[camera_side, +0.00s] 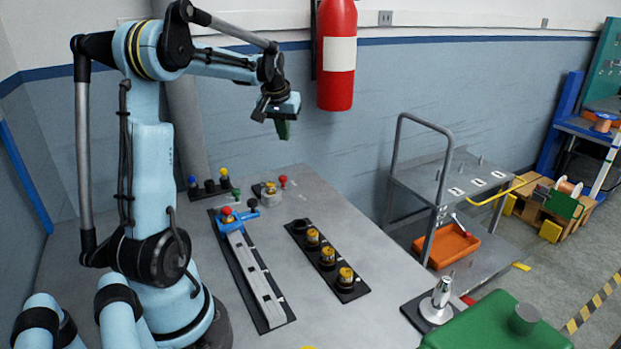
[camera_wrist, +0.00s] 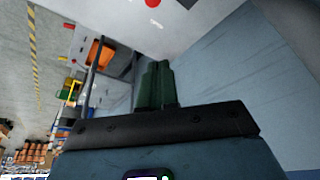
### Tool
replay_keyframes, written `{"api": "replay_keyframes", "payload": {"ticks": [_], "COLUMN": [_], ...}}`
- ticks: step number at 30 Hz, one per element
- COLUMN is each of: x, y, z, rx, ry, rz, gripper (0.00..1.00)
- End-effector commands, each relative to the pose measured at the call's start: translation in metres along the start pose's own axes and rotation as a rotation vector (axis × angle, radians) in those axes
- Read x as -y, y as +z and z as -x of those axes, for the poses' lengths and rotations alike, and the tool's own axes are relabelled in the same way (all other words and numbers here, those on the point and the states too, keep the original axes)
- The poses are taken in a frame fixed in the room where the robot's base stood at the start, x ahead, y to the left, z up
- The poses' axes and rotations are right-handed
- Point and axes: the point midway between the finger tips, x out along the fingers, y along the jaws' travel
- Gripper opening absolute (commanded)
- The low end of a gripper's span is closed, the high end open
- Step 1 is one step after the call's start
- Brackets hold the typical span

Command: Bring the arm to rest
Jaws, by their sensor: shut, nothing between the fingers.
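My gripper (camera_side: 283,130) hangs in the air at the end of my raised arm, above the back part of the grey table (camera_side: 330,205). Its green fingers point down and are shut with nothing between them. In the wrist view the green fingers (camera_wrist: 156,85) lie side by side. My gripper touches nothing in the side view. The red fire extinguisher (camera_side: 336,55) is on the wall to its right.
A long rail fixture (camera_side: 252,278) and a black strip with brass pulleys (camera_side: 327,258) lie on the table. Small coloured knobs (camera_side: 223,173) stand at the back. A grey cart (camera_side: 445,185) with an orange tray (camera_side: 447,245) stands to the right. A green case (camera_side: 490,325) is front right.

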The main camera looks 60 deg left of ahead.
Motion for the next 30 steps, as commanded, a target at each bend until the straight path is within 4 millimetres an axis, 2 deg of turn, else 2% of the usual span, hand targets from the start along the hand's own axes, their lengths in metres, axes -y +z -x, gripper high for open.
{"api": "replay_keyframes", "payload": {"ticks": [5,7,11,15,21,24,30], "x": [-0.001,-0.008,-0.039,-0.088,-0.143,-0.161,-0.183], "y": [0.001,0.004,0.021,0.06,0.131,0.169,0.239], "z": [0.0,0.003,0.018,0.042,0.069,0.078,0.085], "rx": [-0.001,-0.005,-0.027,-0.068,-0.13,-0.159,-0.213], "ry": [0.001,0.006,0.035,0.09,0.181,0.23,0.326], "rz": [-0.002,-0.016,-0.087,-0.211,-0.394,-0.483,-0.641], "gripper": [0.0,0.0,0.0,0.0,0.0,0.0,0.0]}}
